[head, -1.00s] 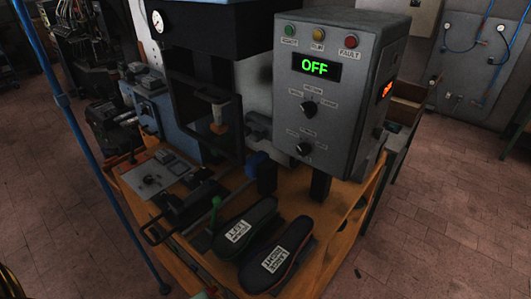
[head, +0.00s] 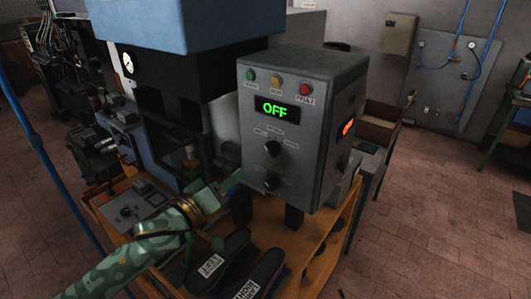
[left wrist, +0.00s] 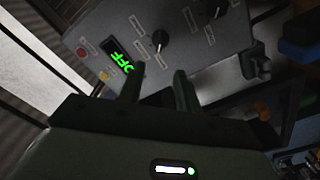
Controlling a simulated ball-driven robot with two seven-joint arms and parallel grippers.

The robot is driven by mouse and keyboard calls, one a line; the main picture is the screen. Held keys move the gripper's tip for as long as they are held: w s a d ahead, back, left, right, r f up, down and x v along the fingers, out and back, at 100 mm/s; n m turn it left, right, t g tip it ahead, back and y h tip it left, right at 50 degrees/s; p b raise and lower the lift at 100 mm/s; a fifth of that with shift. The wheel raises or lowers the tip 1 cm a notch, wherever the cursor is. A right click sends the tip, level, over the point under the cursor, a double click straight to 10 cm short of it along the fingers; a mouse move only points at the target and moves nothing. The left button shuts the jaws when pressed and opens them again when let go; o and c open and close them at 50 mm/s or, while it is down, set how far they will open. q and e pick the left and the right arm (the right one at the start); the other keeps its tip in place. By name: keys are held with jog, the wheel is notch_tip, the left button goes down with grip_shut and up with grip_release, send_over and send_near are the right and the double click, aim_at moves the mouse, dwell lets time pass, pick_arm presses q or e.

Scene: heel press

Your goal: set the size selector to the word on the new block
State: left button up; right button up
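The grey control box (head: 310,105) carries two black knobs, an upper knob (head: 272,148) and a lower knob (head: 271,182). Both show in the left wrist view, the upper knob (left wrist: 160,40) and the lower knob (left wrist: 217,9). The print around them is too small to read surely. Two dark sole-shaped blocks (head: 226,252) with white labels (head: 210,266) lie below the box; the label words are unclear. My left gripper (head: 230,183) is left of the lower knob, apart from it. Its fingers (left wrist: 158,88) are spread, with nothing between them. My right gripper is out of view.
The display (head: 276,109) reads OFF in green, under green, yellow and red lamps. The press (head: 170,90) stands left of the box, on a wooden bench (head: 318,245). A blue pole is at far left. Brick floor is open at right.

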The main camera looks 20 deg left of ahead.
aim_at(269, 152)
pick_arm(q)
jog(key=p+x, duration=0.1)
jog(key=x, duration=1.2)
jog(key=shift+w+f, duration=0.1)
jog(key=shift+w, duration=0.2)
grip_shut()
